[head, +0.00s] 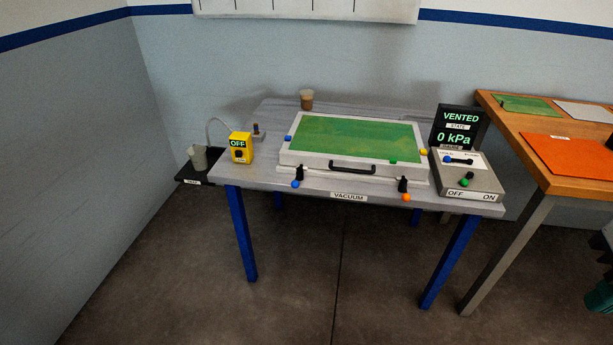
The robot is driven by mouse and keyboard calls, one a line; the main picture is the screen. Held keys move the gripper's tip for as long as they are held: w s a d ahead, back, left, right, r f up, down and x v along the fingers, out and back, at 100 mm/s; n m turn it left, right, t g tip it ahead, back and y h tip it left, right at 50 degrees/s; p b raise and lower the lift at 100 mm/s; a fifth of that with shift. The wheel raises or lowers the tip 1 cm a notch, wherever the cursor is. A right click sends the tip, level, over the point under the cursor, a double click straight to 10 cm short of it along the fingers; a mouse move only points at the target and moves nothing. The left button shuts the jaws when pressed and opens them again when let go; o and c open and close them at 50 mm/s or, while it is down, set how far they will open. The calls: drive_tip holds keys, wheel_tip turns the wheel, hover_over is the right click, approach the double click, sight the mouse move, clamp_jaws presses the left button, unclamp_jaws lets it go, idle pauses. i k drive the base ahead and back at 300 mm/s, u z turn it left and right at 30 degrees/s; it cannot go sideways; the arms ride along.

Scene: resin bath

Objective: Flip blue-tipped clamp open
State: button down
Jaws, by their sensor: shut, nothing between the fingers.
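The vacuum box (315,160) with a green panel in its lid stands shut on the grey table. At its front left is a black clamp (299,174) with a blue tip (295,184) that points down toward the table's front edge. A second blue tip (288,138) shows at the box's left side; its mount is too small to make out. A similar black clamp (403,185) at the front right has an orange tip (407,197). A black handle (352,167) is on the box front between the clamps. My gripper is not clearly in view.
Right of the box are a control box (465,177) with levers and a display (459,127) reading VENTED, 0 kPa. A yellow switch box (240,148) reading OFF stands left. A cup (307,100) is behind. A wooden table (549,182) stands right. The floor in front is clear.

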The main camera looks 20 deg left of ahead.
sight(294, 184)
drive_tip(key=u, duration=0.55)
drive_tip(key=i, duration=0.55)
drive_tip(key=u, duration=1.1)
drive_tip(key=i, duration=0.65)
drive_tip(key=u, duration=0.15)
